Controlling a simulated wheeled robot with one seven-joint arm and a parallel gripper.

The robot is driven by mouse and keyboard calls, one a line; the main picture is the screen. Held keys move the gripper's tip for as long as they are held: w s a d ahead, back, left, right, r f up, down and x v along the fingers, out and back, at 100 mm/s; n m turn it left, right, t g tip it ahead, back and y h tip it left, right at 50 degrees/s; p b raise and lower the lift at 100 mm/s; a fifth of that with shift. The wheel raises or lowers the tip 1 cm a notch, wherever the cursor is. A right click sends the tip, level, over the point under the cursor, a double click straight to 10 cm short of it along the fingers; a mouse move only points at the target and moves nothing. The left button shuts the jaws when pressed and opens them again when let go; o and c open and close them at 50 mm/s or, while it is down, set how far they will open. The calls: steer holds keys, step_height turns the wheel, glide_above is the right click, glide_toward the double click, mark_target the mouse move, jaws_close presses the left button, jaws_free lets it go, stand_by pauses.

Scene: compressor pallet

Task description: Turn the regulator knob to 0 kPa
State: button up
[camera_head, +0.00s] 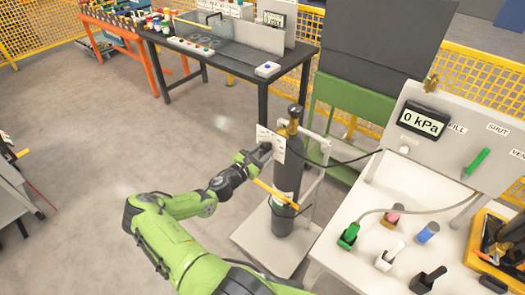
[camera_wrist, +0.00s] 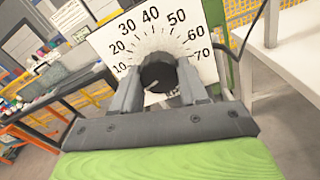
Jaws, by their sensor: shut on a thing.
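The black regulator knob (camera_wrist: 157,73) sits at the middle of a white dial plate (camera_wrist: 192,47) marked from 10 to 70. A pale pointer mark on the knob points to the lower left, below the 10. My gripper (camera_wrist: 160,84) is shut on the knob, one finger on each side. In the head view my gripper (camera_head: 250,160) is at the dial plate (camera_head: 269,143) beside a dark gas cylinder (camera_head: 290,172), and hides the knob. The display (camera_head: 422,121) on the grey panel reads 0 kPa.
The cylinder stands on a pale wheeled-cart-like base (camera_head: 262,246). A white table (camera_head: 345,215) at the right holds coloured fittings. A green lever (camera_head: 476,161) is on the panel (camera_head: 458,150). A dark workbench (camera_head: 235,62) stands behind.

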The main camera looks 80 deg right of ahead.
steer(key=shift+f, duration=0.15)
steer(key=o, duration=1.1)
steer(key=shift+c, duration=0.2)
steer(key=v, duration=1.5)
steer(key=shift+w+a+b, duration=0.2)
steer(key=shift+a+b, duration=0.15)
steer(key=shift+b, duration=0.05)
